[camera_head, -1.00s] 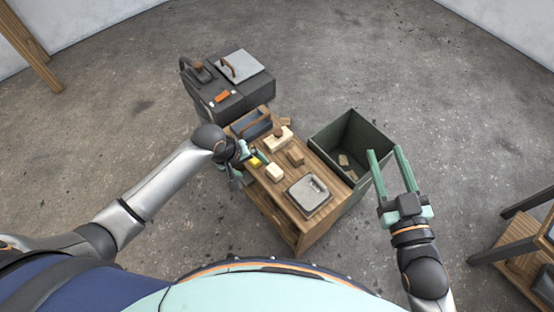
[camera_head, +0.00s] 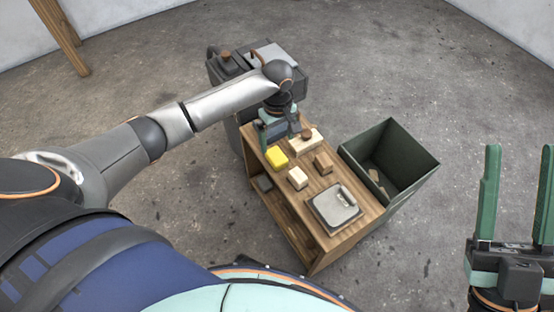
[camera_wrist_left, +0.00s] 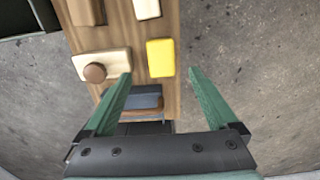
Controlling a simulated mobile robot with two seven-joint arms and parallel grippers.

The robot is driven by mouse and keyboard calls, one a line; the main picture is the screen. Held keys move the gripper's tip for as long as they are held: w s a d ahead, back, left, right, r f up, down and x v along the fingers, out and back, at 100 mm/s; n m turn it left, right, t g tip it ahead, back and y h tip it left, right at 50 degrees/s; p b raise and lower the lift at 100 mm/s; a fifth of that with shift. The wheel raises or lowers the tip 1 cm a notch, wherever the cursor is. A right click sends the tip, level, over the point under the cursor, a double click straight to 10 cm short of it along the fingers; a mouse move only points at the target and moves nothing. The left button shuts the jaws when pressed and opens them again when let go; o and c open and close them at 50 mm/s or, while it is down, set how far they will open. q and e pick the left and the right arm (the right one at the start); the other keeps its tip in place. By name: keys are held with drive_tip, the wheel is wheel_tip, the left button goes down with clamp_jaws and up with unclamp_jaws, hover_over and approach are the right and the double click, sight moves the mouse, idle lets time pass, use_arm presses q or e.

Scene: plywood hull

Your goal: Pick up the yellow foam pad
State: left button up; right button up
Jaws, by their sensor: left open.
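The yellow foam pad (camera_head: 277,156) lies on the wooden bench top (camera_head: 290,215), near its left edge. In the left wrist view the pad (camera_wrist_left: 160,58) shows just beyond and between my left fingertips, with nothing gripping it. My left gripper (camera_head: 275,139) is over the far left end of the bench, behind the pad; its fingers are apart and empty in the left wrist view (camera_wrist_left: 160,76). My right gripper (camera_head: 518,150) is open and empty at the right, away from the bench.
A cream block with a brown knob (camera_head: 306,143) sits beside the pad. A brown block (camera_head: 323,164), a cream block (camera_head: 297,179) and a grey metal plate (camera_head: 335,207) are also on the bench. A dark green bin (camera_head: 417,180) stands at its right.

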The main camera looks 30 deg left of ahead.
sight(276, 154)
use_arm(q)
drive_tip(key=shift+f, duration=0.6)
drive_tip(key=shift+f+b, duration=0.5)
drive_tip(key=shift+f, duration=0.15)
drive_tip(key=shift+a+f+b, duration=0.2)
drive_tip(key=shift+f+b, duration=0.7)
drive_tip(key=shift+f, duration=0.65)
drive_tip(key=shift+a+f+b, duration=0.2)
drive_tip(key=shift+f+b, duration=0.7)
drive_tip(key=shift+f, duration=0.6)
drive_tip(key=shift+r, duration=0.1)
use_arm(e)
drive_tip(key=f, duration=0.2)
drive_tip(key=s+f+y, duration=0.1)
drive_tip(key=shift+a+f, duration=0.25)
use_arm(q)
drive_tip(key=c, duration=1.4)
drive_tip(key=shift+r, duration=0.1)
